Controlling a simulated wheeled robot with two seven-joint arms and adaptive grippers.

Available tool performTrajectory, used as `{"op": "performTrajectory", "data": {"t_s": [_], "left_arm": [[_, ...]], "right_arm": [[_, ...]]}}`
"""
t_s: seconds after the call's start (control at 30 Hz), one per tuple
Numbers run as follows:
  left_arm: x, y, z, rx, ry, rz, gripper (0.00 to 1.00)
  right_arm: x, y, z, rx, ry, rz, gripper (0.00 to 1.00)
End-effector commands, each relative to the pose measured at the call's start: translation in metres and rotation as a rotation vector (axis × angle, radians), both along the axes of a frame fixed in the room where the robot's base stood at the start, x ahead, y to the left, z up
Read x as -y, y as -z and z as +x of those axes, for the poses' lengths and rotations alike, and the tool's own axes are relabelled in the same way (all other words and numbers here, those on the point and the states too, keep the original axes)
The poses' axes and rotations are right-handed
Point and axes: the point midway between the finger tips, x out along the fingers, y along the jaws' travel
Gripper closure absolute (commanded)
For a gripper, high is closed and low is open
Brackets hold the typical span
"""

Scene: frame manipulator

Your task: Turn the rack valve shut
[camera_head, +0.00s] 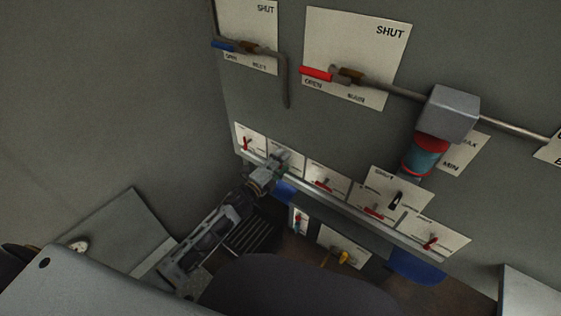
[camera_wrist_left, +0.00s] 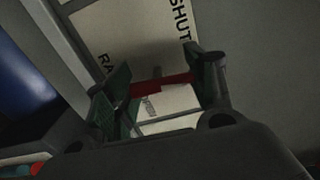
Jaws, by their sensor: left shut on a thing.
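The rack valve's red handle (camera_wrist_left: 165,86) shows in the left wrist view in front of a white plate (camera_wrist_left: 128,38). The plate reads SHUT, a word starting "RA" and, partly covered, what looks like OPEN. My left gripper (camera_wrist_left: 160,90) is shut on the handle, which spans from one green-padded finger to the other. In the head view my left gripper (camera_head: 268,174) is at the second plate (camera_head: 289,160) from the left in the lower row. It hides the handle there. My right gripper is not in view.
Other plates with red handles, such as the leftmost (camera_head: 245,143) and the middle one (camera_head: 322,183), stand close along the row. Above are a pipe (camera_head: 510,130) with a grey box (camera_head: 453,112) and the main valve's red handle (camera_head: 316,74). A yellow-handled valve (camera_head: 343,257) sits below.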

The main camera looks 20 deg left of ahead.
Motion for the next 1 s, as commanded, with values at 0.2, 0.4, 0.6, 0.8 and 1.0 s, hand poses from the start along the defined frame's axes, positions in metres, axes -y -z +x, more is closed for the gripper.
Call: {"op": "performTrajectory", "data": {"t_s": [0.2,0.4,0.6,0.8,1.0], "left_arm": [[-0.0039,-0.0017,0.0019,-0.014,-0.007,-0.043,0.69],[-0.0042,-0.0012,0.0020,-0.017,-0.007,-0.051,0.69],[-0.0043,-0.0010,0.0020,-0.017,-0.007,-0.050,0.69],[-0.0037,-0.0008,0.0017,-0.018,-0.006,-0.050,0.27],[-0.0020,-0.0002,0.0008,-0.018,-0.003,-0.051,0.21]], "right_arm": [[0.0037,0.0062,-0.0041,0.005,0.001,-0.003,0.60],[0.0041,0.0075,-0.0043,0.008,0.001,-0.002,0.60],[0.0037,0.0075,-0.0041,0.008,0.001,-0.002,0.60],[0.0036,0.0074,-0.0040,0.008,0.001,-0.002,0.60],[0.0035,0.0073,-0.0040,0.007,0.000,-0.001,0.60]]}}
